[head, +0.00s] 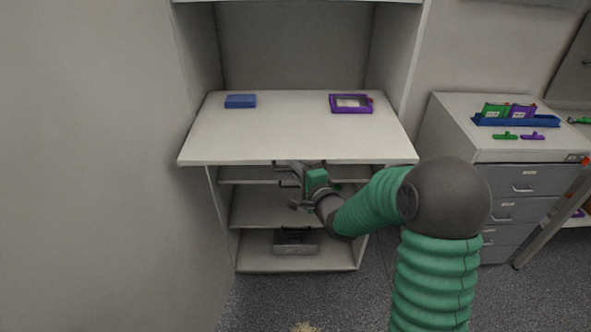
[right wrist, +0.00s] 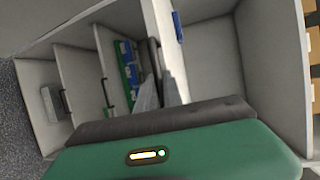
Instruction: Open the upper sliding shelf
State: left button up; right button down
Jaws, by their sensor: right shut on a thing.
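The upper sliding shelf sits just under the white worktop. Its dark bar handle (right wrist: 153,57) shows in the right wrist view, where the cabinet appears turned on its side. My right gripper (head: 299,172) reaches in front of the cabinet, just below the worktop's front edge. In the right wrist view its fingers (right wrist: 161,90) are shut on that handle. Green and blue items (right wrist: 130,66) show beside the handle, inside the cabinet. In the head view my gripper and the worktop hide most of the upper shelf. My left gripper is not in view.
The worktop (head: 290,130) holds a blue box (head: 240,101) and a purple-framed item (head: 351,103). A lower shelf handle (right wrist: 107,92) is near my fingers. A grey box (head: 295,241) stands at the bottom. A drawer unit (head: 520,182) is at right; a wall at left.

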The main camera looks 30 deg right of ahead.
jog(key=shift+s+f, duration=0.15)
jog(key=shift+s, duration=0.1)
jog(key=c, duration=1.5)
grip_release()
jog(key=shift+d, duration=0.1)
jog(key=shift+w+d, duration=0.1)
